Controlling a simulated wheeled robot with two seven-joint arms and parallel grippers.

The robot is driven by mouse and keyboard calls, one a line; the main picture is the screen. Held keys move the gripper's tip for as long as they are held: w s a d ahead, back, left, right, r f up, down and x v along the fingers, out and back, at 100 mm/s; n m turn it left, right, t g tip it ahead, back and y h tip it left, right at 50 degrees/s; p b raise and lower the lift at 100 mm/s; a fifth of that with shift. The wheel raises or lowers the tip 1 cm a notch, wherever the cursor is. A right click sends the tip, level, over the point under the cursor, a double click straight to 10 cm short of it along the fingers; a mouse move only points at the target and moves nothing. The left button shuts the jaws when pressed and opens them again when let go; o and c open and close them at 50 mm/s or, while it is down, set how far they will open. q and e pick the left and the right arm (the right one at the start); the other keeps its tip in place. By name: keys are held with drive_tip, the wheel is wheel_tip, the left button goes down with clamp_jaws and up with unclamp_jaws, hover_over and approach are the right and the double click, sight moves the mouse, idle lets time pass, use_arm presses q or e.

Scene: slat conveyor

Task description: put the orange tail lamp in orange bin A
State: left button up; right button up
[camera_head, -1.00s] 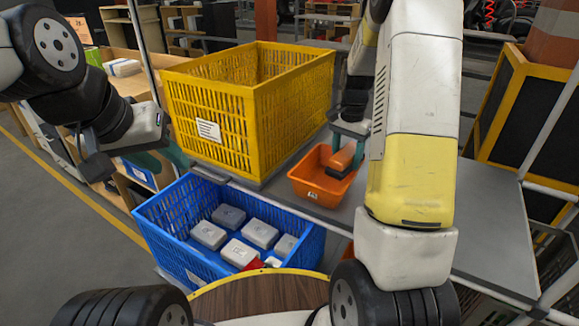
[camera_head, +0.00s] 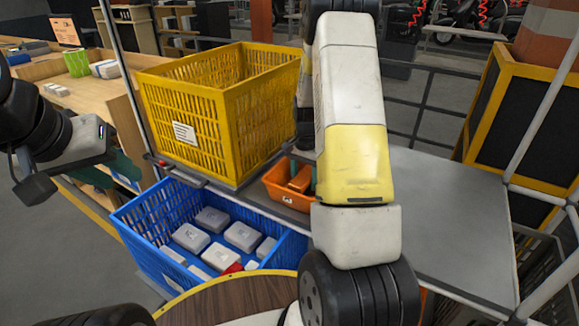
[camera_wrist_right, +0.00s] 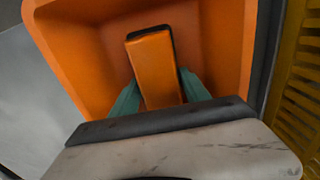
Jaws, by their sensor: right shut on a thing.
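The orange bin (camera_head: 274,189) stands on the grey table beside the yellow crate and has a small label on its front. The orange tail lamp (camera_head: 299,179) is inside its opening. In the right wrist view the lamp (camera_wrist_right: 155,72) lies between the teal fingers of my right gripper (camera_wrist_right: 158,84), which is shut on it, with the walls of the bin (camera_wrist_right: 75,55) around it. Whether the lamp touches the bin floor I cannot tell. My right arm covers part of the bin in the head view.
A large yellow crate (camera_head: 185,110) stands left of the orange bin. A blue crate (camera_head: 150,238) with several pale boxes and a red item is in front, lower down. The grey table (camera_head: 450,220) is clear to the right. A yellow-framed dark panel (camera_head: 530,120) stands beyond it.

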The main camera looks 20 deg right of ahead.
drive_tip(key=o, duration=1.6)
drive_tip(key=shift+f, duration=0.15)
drive_tip(key=shift+o, duration=0.2)
wheel_tip(320, 180, up, 12)
wheel_tip(320, 180, up, 8)
drive_tip(key=n+t, duration=0.1)
drive_tip(key=n, duration=0.1)
hover_over(304, 175)
drive_tip(key=s+a, duration=0.3)
drive_tip(key=s, duration=0.1)
drive_tip(key=s+a+r+n+t+y, duration=0.1)
drive_tip(key=s+a+r+n, duration=0.3)
drive_tip(key=s, duration=0.6)
drive_tip(key=s+a+r+n+t+y, duration=0.1)
drive_tip(key=s+a+r+n+t, duration=0.3)
drive_tip(key=s, duration=0.6)
drive_tip(key=shift+a+r, duration=0.65)
drive_tip(key=shift+a, duration=0.35)
